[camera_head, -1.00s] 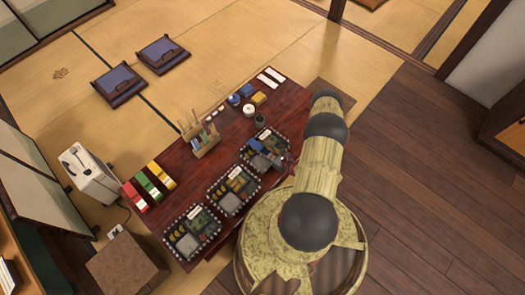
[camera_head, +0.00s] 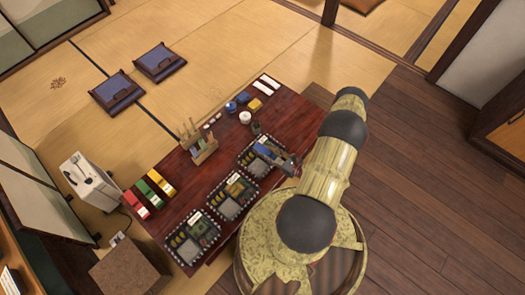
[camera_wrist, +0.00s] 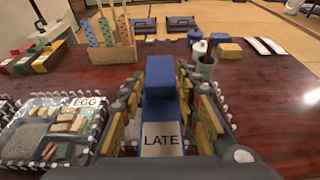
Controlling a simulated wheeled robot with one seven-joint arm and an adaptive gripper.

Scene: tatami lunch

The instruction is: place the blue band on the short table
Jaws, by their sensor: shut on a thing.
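The blue band (camera_wrist: 160,78) has a white label reading LATE. It is between the fingers of my gripper (camera_wrist: 160,90) in the wrist view, and the gripper is shut on it. In the head view the blue band (camera_head: 264,150) shows at my gripper (camera_head: 280,158), over or beside the rearmost lunch box (camera_head: 247,166); the height gap cannot be told. The low dark red wooden table (camera_head: 184,172) lies below and around it.
Several lunch boxes line the table's near side, one labelled EGG (camera_wrist: 85,102). A wooden holder with sticks (camera_head: 203,152) stands mid-table. Red, green and yellow bands (camera_head: 150,192) lie at the left end. A dark cup (camera_wrist: 205,68) stands close behind the gripper.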

